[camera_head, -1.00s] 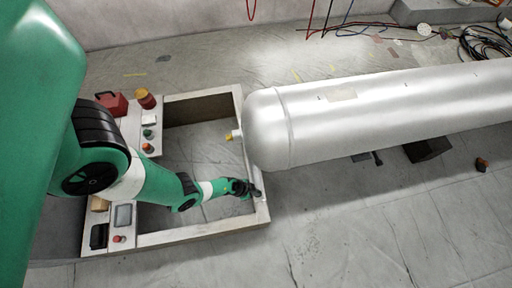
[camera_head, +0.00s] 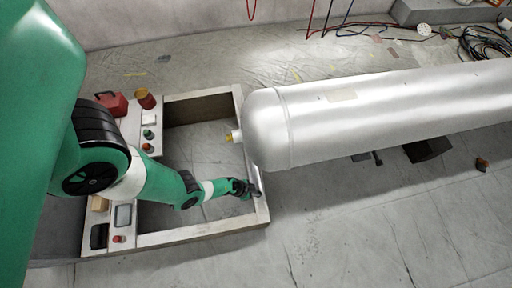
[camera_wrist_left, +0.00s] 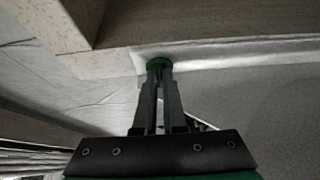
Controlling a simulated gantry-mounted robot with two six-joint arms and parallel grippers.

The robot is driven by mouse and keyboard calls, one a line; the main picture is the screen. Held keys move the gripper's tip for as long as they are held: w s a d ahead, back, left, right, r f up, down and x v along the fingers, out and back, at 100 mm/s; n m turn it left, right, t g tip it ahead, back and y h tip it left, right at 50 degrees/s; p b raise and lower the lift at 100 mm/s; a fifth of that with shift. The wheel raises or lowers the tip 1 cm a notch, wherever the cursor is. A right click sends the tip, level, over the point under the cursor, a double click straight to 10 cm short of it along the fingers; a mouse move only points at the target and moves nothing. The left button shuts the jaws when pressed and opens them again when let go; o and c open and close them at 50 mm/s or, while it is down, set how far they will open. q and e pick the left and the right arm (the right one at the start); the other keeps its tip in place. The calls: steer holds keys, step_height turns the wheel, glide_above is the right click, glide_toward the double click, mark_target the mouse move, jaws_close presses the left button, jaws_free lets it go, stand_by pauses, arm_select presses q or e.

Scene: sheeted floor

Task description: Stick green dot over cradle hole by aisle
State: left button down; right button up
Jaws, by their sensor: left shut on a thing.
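A small green dot (camera_wrist_left: 159,63) sits at the tips of my left gripper in the left wrist view. The two fingers (camera_wrist_left: 158,80) are closed together on it. The dot is against or very near a pale strip (camera_wrist_left: 230,53) along a beam; I cannot tell if it touches. In the head view my left gripper (camera_head: 254,190) is at the right side of a pale rectangular frame (camera_head: 203,235), below the rounded end of a big silver tank (camera_head: 390,112). The cradle hole cannot be made out. My right gripper is not in view.
A red case (camera_head: 111,104) and an orange-topped can (camera_head: 146,98) stand at the frame's upper left. Coiled cables (camera_head: 484,42) lie far right.

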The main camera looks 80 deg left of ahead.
arm_select(q)
steer(key=shift+f+b, duration=0.35)
steer(key=shift+f, duration=0.1)
steer(key=shift+r, duration=0.1)
steer(key=c, duration=0.9)
jaws_free()
steer(key=p+v, duration=1.1)
steer(key=shift+s+r, duration=0.15)
steer(key=shift+r, duration=0.2)
